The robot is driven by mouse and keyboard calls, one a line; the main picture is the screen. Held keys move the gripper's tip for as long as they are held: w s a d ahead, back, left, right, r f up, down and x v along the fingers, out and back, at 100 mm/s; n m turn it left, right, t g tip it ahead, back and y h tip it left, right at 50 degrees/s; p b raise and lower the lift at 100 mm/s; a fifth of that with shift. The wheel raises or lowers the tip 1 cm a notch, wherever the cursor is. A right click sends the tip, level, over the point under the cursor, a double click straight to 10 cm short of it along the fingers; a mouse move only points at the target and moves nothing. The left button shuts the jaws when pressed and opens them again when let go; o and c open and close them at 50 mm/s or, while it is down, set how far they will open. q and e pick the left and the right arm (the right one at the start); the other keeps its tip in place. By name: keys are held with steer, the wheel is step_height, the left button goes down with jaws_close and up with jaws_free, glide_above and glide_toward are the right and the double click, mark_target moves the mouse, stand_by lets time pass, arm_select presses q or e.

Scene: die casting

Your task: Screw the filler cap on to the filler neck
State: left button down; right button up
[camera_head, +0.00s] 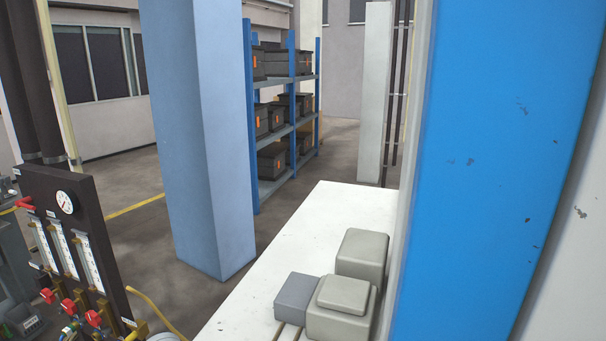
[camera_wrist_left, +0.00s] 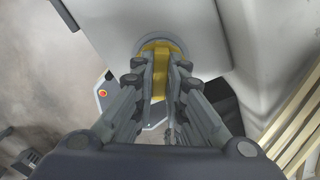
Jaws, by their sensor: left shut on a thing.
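In the left wrist view my left gripper (camera_wrist_left: 161,72) is shut, its two fingers on either side of a yellow part, which looks like the filler cap (camera_wrist_left: 160,48). The yellow part has a rounded top edge and a narrow strip running between the fingers. It is at a grey round feature (camera_wrist_left: 146,40), perhaps the filler neck, on a pale grey housing (camera_wrist_left: 110,18). The fingers hide much of it, so I cannot tell whether the cap is seated or turned on the threads. Neither gripper, cap nor neck shows in the head view. My right gripper is not in view.
In the left wrist view a red button (camera_wrist_left: 102,93) sits left of the fingers, and pale yellow bars (camera_wrist_left: 295,120) run at the right. The head view shows a blue column (camera_head: 205,130), a white surface with grey boxes (camera_head: 340,305), a gauge panel (camera_head: 65,202) and shelving (camera_head: 285,130).

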arm_select(q)
steer(key=shift+f, duration=0.1)
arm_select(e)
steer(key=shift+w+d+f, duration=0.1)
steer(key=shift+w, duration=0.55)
arm_select(q)
steer(key=shift+s+f, duration=0.15)
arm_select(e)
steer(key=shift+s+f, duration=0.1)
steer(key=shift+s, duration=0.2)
